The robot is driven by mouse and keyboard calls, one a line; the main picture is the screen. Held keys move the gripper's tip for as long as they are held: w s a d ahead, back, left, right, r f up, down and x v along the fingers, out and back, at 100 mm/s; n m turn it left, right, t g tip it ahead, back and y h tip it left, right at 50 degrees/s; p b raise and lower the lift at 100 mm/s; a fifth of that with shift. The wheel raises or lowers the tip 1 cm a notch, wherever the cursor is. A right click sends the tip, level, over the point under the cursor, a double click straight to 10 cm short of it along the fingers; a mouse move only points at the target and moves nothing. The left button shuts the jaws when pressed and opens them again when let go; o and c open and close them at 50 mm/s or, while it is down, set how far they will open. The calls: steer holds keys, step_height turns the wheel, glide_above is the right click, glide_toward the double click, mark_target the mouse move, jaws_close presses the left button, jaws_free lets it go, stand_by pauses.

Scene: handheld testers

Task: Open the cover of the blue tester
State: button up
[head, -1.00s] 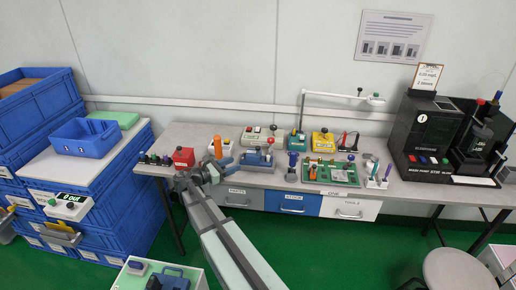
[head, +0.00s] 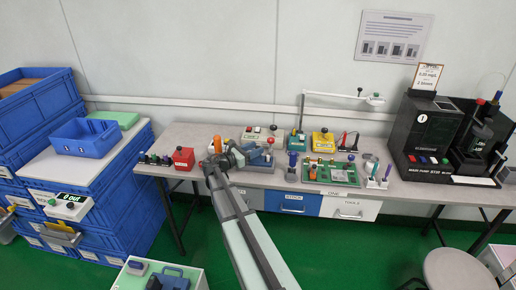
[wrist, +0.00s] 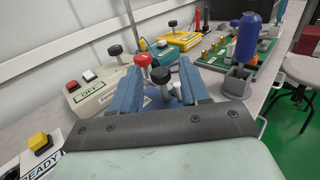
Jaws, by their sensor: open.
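The blue tester (head: 262,157) stands on the bench in the head view, partly hidden behind my gripper (head: 238,154). In the wrist view the blue tester (wrist: 175,91) shows between and beyond the two blue-grey fingers of my gripper (wrist: 159,66). A black knob (wrist: 161,75) and a red knob (wrist: 143,60) on stems stand up between the fingers. The fingers are apart with nothing gripped. The cover's state cannot be told, as the fingers and the dark gripper bar hide much of the tester.
A cream box marked OFF (wrist: 96,91) stands left of the fingers. A yellow tester (wrist: 181,39) is behind. A blue-handled tool in a grey holder (wrist: 236,80) and a green board (head: 330,172) are to the right. A red box (head: 183,158) sits left on the bench.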

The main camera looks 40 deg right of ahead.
steer(key=shift+d, duration=1.15)
jaws_close()
